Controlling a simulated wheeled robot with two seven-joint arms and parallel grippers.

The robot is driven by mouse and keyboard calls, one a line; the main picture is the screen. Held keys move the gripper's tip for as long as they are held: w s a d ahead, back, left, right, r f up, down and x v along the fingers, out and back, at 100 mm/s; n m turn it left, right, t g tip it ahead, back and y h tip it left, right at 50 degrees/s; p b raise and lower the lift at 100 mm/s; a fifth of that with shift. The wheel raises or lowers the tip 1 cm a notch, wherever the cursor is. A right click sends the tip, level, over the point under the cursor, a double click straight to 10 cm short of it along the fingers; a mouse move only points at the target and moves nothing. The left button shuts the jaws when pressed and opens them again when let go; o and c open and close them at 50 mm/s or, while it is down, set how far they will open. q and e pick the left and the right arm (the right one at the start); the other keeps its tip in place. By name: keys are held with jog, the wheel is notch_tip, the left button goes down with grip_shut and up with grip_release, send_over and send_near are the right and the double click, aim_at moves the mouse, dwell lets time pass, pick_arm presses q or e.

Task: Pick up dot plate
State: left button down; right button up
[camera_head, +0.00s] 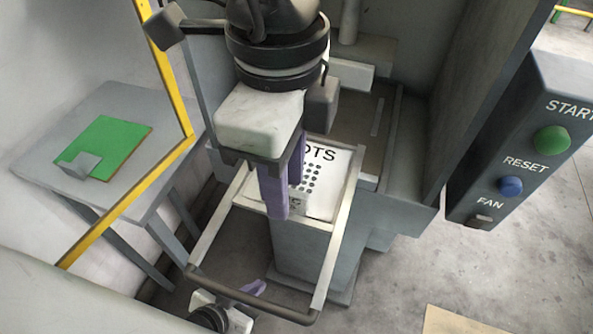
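The dot plate (325,184) is a white panel with black dots and large lettering ending in "OTS". It lies in a grey machine bay behind a light metal frame. My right gripper (284,200) comes down from above with purple fingers in front of the plate's left part, hiding some of it. I cannot tell whether the fingers touch the plate or hold its edge.
A control box (533,150) with START, RESET and FAN buttons is at right. A grey side table (130,198) with a green board (117,140) and small grey block (81,165) stands left, behind a yellow post (165,70).

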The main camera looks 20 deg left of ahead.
grip_shut()
jog(key=shift+r, duration=0.1)
